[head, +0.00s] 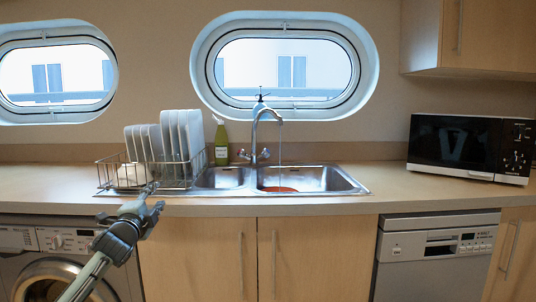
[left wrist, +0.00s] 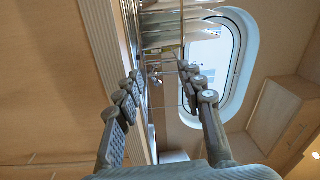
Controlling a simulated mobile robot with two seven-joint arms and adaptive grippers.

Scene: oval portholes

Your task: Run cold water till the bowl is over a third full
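The chrome tap (head: 257,125) stands behind the sink, with a small handle on each side of its base: a left handle (head: 241,154) and a right handle (head: 265,153). A thin stream of water (head: 281,150) falls from its spout into the right basin. An orange rim, probably the bowl (head: 281,189), shows low in that basin under the stream; its inside and water level are hidden. My right gripper is not in view.
A microwave (head: 470,147) sits at the right. The counter (head: 395,185) right of the sink is clear.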

